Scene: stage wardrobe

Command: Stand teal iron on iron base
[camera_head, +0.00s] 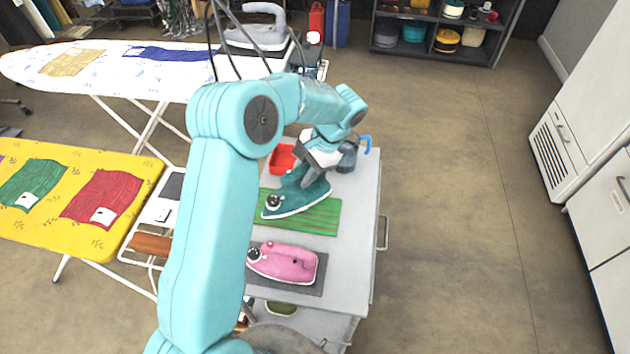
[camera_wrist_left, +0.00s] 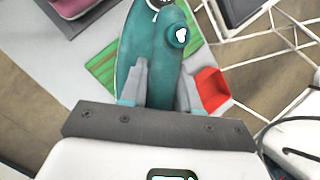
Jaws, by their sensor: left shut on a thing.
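The teal iron (camera_head: 290,203) is over the green striped mat (camera_head: 322,217) on the small grey cabinet. My left gripper (camera_head: 312,176) is shut on the iron's upper part from above. In the left wrist view the teal iron (camera_wrist_left: 150,55) sits between the two fingers of the left gripper (camera_wrist_left: 160,92). I cannot tell whether its sole touches the mat. A dark flat plate (camera_head: 172,187) is in the white wire rest at the end of the yellow ironing board; I cannot tell whether it is the iron base. My right gripper is not in view.
A pink iron (camera_head: 284,262) lies on a dark grey mat (camera_head: 312,286) nearer the front. The yellow ironing board (camera_head: 65,225) is left. The floor at right is clear.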

